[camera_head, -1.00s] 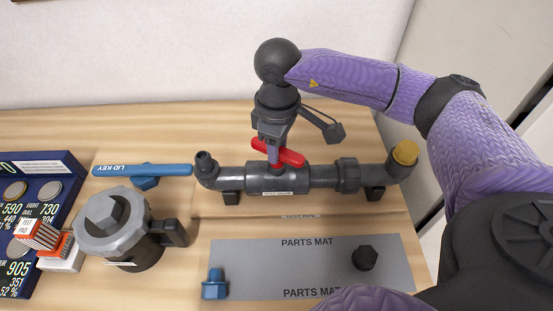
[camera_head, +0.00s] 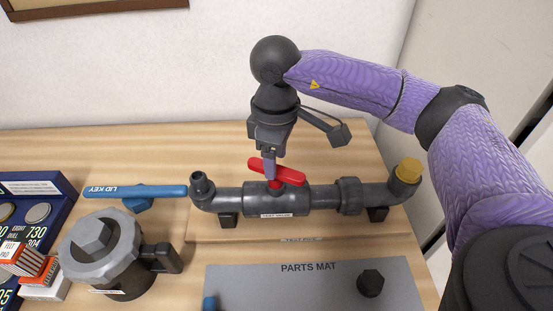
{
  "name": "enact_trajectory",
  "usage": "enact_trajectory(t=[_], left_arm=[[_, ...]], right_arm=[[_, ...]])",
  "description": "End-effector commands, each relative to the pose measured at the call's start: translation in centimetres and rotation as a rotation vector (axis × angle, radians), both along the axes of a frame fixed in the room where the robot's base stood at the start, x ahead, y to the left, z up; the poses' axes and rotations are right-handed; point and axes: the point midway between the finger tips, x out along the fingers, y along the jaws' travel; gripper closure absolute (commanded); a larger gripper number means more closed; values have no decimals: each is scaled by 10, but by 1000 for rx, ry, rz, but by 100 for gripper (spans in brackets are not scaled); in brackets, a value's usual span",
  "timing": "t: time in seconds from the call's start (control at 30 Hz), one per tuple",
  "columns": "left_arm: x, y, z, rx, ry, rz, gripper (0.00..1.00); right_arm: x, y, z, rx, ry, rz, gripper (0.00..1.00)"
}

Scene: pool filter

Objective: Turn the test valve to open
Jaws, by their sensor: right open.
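The test valve (camera_head: 275,201) is a dark grey pipe assembly lying across the wooden bench. Its red handle (camera_head: 291,175) sits on top and slants slightly across the pipe line, with the right end lower in the picture. My right gripper (camera_head: 270,168) points down at the handle's left part. A purple finger stands in front of the handle there; the gripper is open, and I cannot tell whether it touches. The other fingertip is hidden. My left gripper does not show.
The blue lid key (camera_head: 135,191) lies left of the pipe. A grey-lidded filter pot (camera_head: 100,250) stands at front left. The grey parts mat (camera_head: 300,290) holds a black plug (camera_head: 370,283). A yellow cap (camera_head: 408,170) tops the pipe's right end.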

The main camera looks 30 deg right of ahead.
Motion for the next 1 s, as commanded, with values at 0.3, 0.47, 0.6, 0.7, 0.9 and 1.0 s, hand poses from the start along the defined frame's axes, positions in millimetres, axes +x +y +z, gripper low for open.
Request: enact_trajectory(t=[0.3,0.47,0.6,0.7,0.9,1.0], left_arm=[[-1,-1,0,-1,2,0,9],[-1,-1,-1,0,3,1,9],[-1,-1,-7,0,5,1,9],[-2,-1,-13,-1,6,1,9],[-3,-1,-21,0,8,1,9],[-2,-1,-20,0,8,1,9]], right_arm=[[0,0,0,0,1,-103,38],[0,0,-1,-1,1,-101,38],[0,0,-8,0,2,-101,38],[0,0,-15,0,2,-101,38],[0,0,-23,0,2,-100,38],[0,0,-22,-1,1,-100,38]])
